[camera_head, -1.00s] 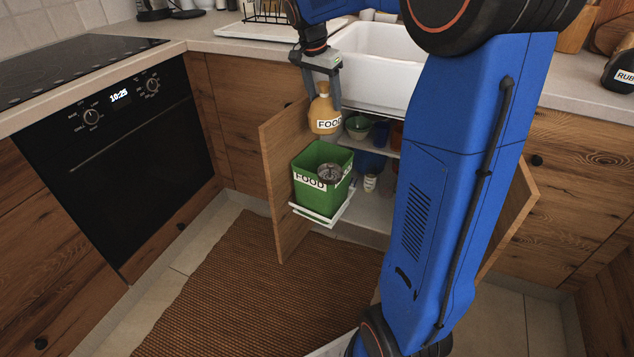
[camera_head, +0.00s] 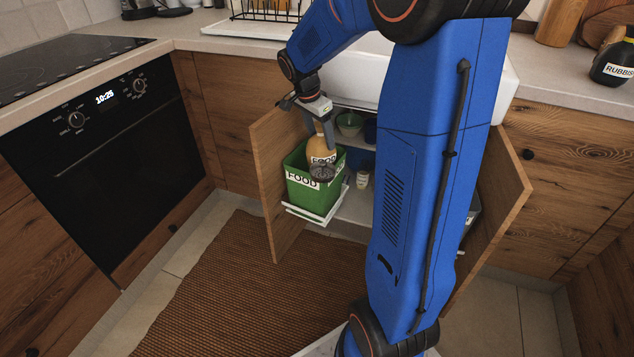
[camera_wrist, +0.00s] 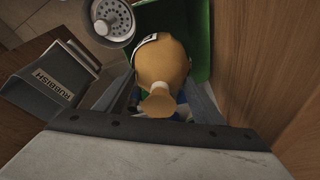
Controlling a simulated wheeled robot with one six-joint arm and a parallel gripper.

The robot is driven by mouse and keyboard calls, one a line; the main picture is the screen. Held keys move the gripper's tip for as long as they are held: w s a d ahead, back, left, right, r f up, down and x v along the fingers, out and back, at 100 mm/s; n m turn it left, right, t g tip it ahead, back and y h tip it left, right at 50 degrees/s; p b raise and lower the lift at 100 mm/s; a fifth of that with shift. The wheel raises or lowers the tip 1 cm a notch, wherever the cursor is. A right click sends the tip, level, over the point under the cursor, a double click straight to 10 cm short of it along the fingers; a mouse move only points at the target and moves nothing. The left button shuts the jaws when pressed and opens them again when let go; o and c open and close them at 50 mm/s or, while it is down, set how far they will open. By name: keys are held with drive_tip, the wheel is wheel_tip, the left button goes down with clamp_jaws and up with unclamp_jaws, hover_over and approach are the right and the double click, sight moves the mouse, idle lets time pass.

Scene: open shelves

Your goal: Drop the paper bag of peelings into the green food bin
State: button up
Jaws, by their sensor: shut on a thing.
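The tan paper bag (camera_head: 321,146), labelled FOOD, hangs upright from my gripper (camera_head: 322,130). The fingers are shut on its narrow neck, which also shows in the wrist view (camera_wrist: 158,103). The green food bin (camera_head: 300,193), also labelled FOOD, sits on a white pull-out tray (camera_head: 318,217) inside the open cupboard. The bag's lower part overlaps the bin's opening in the head view. In the wrist view green bin walls (camera_wrist: 199,45) show beside and behind the bag. How deep the bag's bottom sits is hidden.
A metal strainer (camera_head: 322,171) is at the bin's front; whether it rests on the rim is unclear. It is close beside the bag in the wrist view (camera_wrist: 110,20). The open left door (camera_head: 268,180) stands beside the bin. A grey RUBBISH bin (camera_wrist: 48,85) is left in the wrist view.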

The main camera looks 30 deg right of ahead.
drive_tip(key=shift+f, duration=0.45)
drive_tip(key=o, duration=1.7)
drive_tip(key=shift+r, duration=0.1)
drive_tip(key=v, duration=1.7)
drive_tip(key=shift+a, duration=0.1)
drive_tip(key=shift+s+r, duration=0.1)
